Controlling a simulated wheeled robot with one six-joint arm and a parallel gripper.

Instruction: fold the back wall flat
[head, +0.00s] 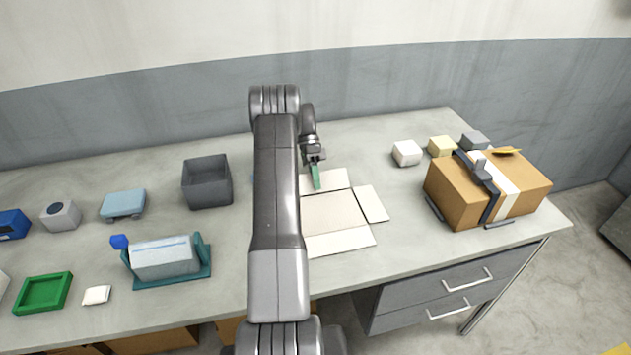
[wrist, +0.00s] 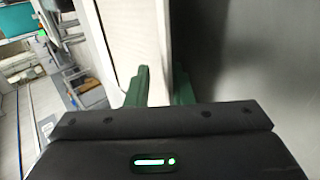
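A flattened cream box lies on the table in the head view, with its base panel (head: 333,212) in the middle. The back wall (head: 335,180) looks laid out flat behind the base. The right wall (head: 371,203) and front wall (head: 340,243) also look flat. The left side is hidden behind my arm. My gripper (head: 316,177) has green fingers and is over the back wall. In the wrist view its fingers (wrist: 160,92) are parted, with a cream panel (wrist: 130,35) beyond them. I cannot tell whether they touch the wall.
A brown carton (head: 450,197) with a dark strap stands at the right. Small blocks (head: 407,153) stand at the back right. A grey open bin (head: 207,183) is left of my arm, and a teal holder with a pale block (head: 165,257) is at the front left.

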